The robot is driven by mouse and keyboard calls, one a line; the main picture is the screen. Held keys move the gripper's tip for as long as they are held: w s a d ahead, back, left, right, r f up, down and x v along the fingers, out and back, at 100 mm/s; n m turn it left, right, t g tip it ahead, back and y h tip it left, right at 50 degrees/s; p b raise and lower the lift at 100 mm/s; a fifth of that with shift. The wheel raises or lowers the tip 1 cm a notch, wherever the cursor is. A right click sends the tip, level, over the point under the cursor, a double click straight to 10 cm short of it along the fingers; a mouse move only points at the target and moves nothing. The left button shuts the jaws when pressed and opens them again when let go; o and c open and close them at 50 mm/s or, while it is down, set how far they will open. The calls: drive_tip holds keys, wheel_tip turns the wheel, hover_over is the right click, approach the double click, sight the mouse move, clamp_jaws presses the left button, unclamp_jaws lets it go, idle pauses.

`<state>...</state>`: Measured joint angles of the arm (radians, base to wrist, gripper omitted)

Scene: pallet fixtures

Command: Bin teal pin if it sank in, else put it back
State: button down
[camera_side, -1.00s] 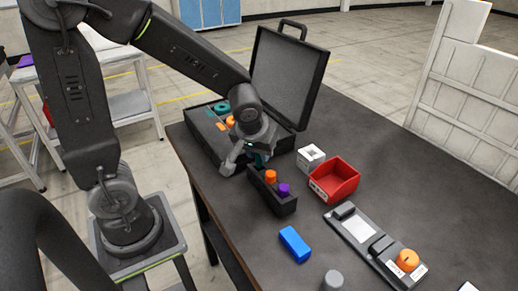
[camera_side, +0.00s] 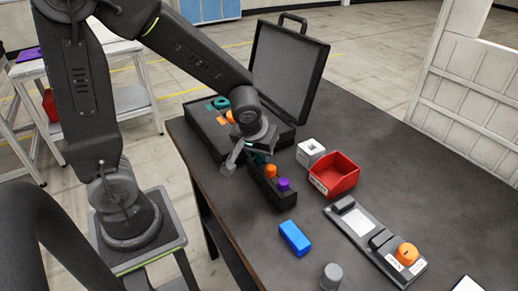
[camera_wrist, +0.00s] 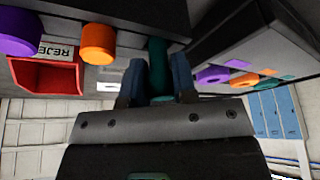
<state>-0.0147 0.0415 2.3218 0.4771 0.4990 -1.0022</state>
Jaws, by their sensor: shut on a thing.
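My gripper (camera_side: 257,158) is low over the far end of a black rack (camera_side: 270,197) and shut on the teal pin. In the wrist view the teal pin (camera_wrist: 158,60) stands between the two blue-grey fingers (camera_wrist: 159,80), against the rack's dark surface. I cannot tell how deep its end sits in the rack. An orange pin (camera_side: 270,171) and a purple pin (camera_side: 284,184) stand in the same rack. The red bin (camera_side: 335,174) stands to its right; part of a "REJE" label (camera_wrist: 55,50) shows beside it in the wrist view.
An open black case (camera_side: 205,135) with coloured parts lies behind my gripper, its lid (camera_side: 290,75) raised. A white block with a square hole (camera_side: 310,151), a blue block (camera_side: 295,238), a grey cylinder (camera_side: 331,277) and a grey fixture with an orange cylinder (camera_side: 406,253) stand around.

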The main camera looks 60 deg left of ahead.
drive_tip(key=c, duration=0.8)
unclamp_jaws()
drive_tip(key=o, duration=0.4)
drive_tip(key=shift+c, duration=0.2)
drive_tip(key=shift+r, duration=4.5)
drive_tip(key=s+d+r+m+t+h, duration=0.1)
drive_tip(key=s+d+r+m, duration=0.1)
drive_tip(key=s, duration=0.4)
drive_tip(key=s+d+r+m+h, duration=0.1)
drive_tip(key=s+d+r+m, duration=0.1)
drive_tip(key=s+m, duration=0.3)
drive_tip(key=shift+s+d+r+t+h, duration=0.3)
drive_tip(key=shift+s+d+t+h, duration=0.1)
drive_tip(key=shift+s, duration=0.15)
